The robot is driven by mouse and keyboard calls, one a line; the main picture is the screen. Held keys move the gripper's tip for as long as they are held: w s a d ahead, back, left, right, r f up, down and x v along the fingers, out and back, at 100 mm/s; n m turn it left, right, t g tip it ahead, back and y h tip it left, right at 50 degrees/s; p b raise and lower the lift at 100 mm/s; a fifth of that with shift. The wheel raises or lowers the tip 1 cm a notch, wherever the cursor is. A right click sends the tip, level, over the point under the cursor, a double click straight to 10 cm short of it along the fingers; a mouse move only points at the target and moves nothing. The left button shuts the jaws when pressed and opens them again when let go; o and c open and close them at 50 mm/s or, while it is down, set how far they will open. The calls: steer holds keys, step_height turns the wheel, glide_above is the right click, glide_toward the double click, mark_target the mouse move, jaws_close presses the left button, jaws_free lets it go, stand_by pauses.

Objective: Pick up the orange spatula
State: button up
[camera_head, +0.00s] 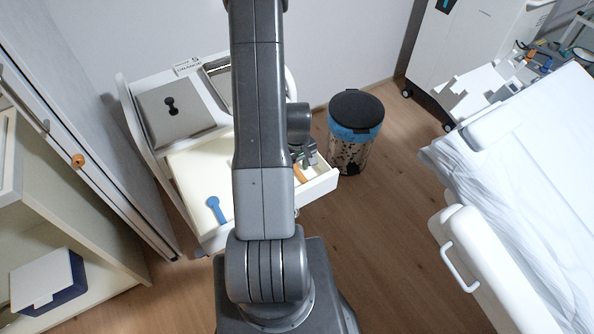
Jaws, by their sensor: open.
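The orange spatula (299,173) lies in the right part of an open white drawer (190,170). Only a short orange piece of it shows; my arm hides the rest. My gripper (308,155) is just above and beside this piece, partly hidden behind my arm. It is open, and I see nothing held in it. I cannot tell whether its fingers touch the spatula.
A blue spatula (216,208) lies in the drawer's left front part. The drawer belongs to a white cart with a grey box (176,115) on top. A bin with a black lid (356,110) stands right. A white couch (535,165) is at the far right. Wooden floor between is clear.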

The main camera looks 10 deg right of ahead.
jaws_close()
steer(key=shift+r, duration=0.1)
